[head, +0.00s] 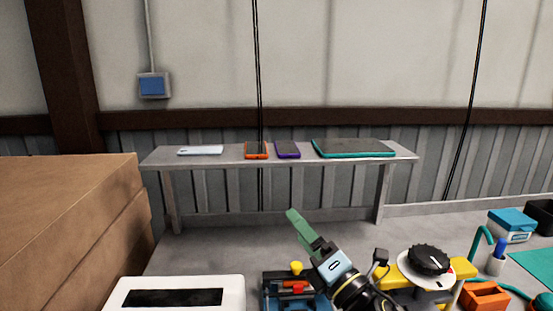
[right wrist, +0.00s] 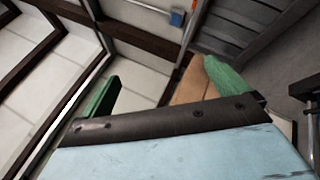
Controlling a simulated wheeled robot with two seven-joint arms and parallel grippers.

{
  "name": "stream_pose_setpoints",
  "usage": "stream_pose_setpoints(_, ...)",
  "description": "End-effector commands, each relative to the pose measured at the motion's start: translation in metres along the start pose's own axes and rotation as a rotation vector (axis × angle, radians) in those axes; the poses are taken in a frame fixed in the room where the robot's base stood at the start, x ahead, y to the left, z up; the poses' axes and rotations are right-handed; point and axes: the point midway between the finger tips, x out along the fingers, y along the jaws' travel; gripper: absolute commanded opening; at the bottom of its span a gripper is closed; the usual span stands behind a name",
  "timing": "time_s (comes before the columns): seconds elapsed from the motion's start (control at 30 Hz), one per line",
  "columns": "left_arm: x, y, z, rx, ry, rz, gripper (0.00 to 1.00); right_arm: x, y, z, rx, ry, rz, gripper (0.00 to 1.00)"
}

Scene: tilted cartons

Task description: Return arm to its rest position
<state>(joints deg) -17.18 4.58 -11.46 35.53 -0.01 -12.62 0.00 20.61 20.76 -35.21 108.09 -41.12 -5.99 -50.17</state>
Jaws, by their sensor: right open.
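My right gripper (head: 304,230) shows in the head view at the lower middle, raised in front of the grey shelf. Its green fingers point up and to the left, seen nearly edge-on. In the right wrist view the right gripper (right wrist: 162,92) has its two green fingers wide apart with nothing between them. It touches nothing that I can see. My left gripper is in neither view. Brown cartons (head: 65,205) stand at the left of the head view.
A grey shelf (head: 225,157) carries a white phone (head: 200,150), an orange phone (head: 256,150), a purple phone (head: 287,149) and a teal-edged tablet (head: 353,148). Below stand a white box (head: 180,282), a yellow device with a black dial (head: 430,260) and an orange bin (head: 484,297).

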Motion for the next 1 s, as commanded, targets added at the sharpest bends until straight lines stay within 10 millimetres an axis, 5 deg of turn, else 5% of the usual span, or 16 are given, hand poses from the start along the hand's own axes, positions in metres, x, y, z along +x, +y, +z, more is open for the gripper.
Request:
stream_pose_setpoints(0.2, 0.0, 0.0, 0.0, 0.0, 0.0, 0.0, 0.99, -0.099, -0.078, 0.011, 0.705, -0.405, -0.415, 0.99)
stream_pose_setpoints(0.4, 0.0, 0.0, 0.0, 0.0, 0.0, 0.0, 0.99, -0.225, -0.127, -0.022, 1.23, -0.8, -0.795, 0.99)
stream_pose_setpoints(0.7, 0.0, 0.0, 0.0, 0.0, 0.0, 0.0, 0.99, -0.351, -0.123, -0.076, 1.581, -1.208, -1.154, 0.99)
stream_pose_setpoints(0.93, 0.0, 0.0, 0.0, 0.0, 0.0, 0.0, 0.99, -0.419, -0.097, -0.107, 1.704, -1.458, -1.361, 0.99)
stream_pose_setpoints(1.0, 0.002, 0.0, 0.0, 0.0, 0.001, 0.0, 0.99, -0.419, -0.116, -0.114, 1.7, -1.456, -1.366, 0.99)
